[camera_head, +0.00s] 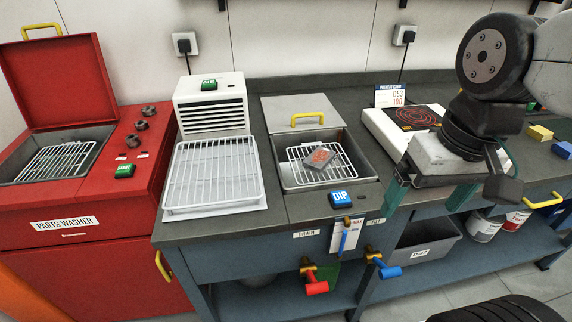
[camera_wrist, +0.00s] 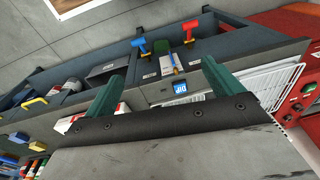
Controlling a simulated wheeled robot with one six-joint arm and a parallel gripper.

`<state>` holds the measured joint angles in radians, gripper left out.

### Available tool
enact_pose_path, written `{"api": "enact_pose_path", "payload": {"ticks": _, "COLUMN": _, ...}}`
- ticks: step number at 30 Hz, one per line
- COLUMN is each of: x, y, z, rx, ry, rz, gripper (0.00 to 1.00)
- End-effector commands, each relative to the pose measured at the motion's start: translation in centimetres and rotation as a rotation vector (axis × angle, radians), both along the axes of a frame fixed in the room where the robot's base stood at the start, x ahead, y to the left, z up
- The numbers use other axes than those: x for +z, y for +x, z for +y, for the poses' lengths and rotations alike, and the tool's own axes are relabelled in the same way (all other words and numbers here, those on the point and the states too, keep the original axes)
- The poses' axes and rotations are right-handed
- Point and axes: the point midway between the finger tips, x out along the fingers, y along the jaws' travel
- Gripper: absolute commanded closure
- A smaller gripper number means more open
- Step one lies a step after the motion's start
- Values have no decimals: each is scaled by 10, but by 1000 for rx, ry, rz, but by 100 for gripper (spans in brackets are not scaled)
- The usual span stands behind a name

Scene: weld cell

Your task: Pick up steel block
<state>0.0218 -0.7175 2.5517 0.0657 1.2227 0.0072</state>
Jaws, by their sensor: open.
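The steel block (camera_head: 320,157) is a small grey block with reddish patches on top. It lies at an angle on the wire rack (camera_head: 296,171) inside the dip tank (camera_head: 285,148) in the head view. My gripper (camera_head: 427,197) has green fingers and is in front of the bench, to the right of the tank and apart from the block. In the wrist view my gripper (camera_wrist: 163,84) is open with its fingers spread and nothing between them. The block cannot be made out in the wrist view.
The tank's lid (camera_head: 302,108) is up behind it. A blue DIP button (camera_head: 341,198) and red (camera_head: 316,287) and blue (camera_head: 389,271) valve handles are at the front. A drying rack (camera_head: 213,178) stands left, beside the red parts washer (camera_head: 68,210). A hot plate (camera_head: 413,118) is right.

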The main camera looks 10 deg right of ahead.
Motion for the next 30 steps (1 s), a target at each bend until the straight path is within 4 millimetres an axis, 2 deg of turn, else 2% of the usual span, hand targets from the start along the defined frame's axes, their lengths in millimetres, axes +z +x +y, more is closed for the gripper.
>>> {"api": "enact_pose_path", "payload": {"ticks": 5, "x": -16, "y": 34, "z": 30, "rx": -212, "ry": 249, "rz": 131, "gripper": 0}}
{"api": "enact_pose_path", "payload": {"ticks": 9, "x": -29, "y": 81, "z": 56, "rx": -471, "ry": 503, "rz": 254, "gripper": 0}}
{"api": "enact_pose_path", "payload": {"ticks": 14, "x": -47, "y": 147, "z": 65, "rx": -812, "ry": 775, "rz": 382, "gripper": 0}}
{"api": "enact_pose_path", "payload": {"ticks": 17, "x": -64, "y": 192, "z": 57, "rx": -1045, "ry": 936, "rz": 455, "gripper": 0}}
{"api": "enact_pose_path", "payload": {"ticks": 18, "x": -72, "y": 209, "z": 51, "rx": -1141, "ry": 997, "rz": 481, "gripper": 0}}
{"api": "enact_pose_path", "payload": {"ticks": 22, "x": -104, "y": 260, "z": 22, "rx": -1441, "ry": 1172, "rz": 552, "gripper": 0}}
{"api": "enact_pose_path", "payload": {"ticks": 24, "x": -123, "y": 281, "z": 5, "rx": -1582, "ry": 1245, "rz": 578, "gripper": 0}}
{"api": "enact_pose_path", "payload": {"ticks": 27, "x": -145, "y": 301, "z": -17, "rx": -1741, "ry": 1326, "rz": 601, "gripper": 0}}
{"api": "enact_pose_path", "payload": {"ticks": 30, "x": -161, "y": 312, "z": -32, "rx": -1843, "ry": 1376, "rz": 614, "gripper": 0}}
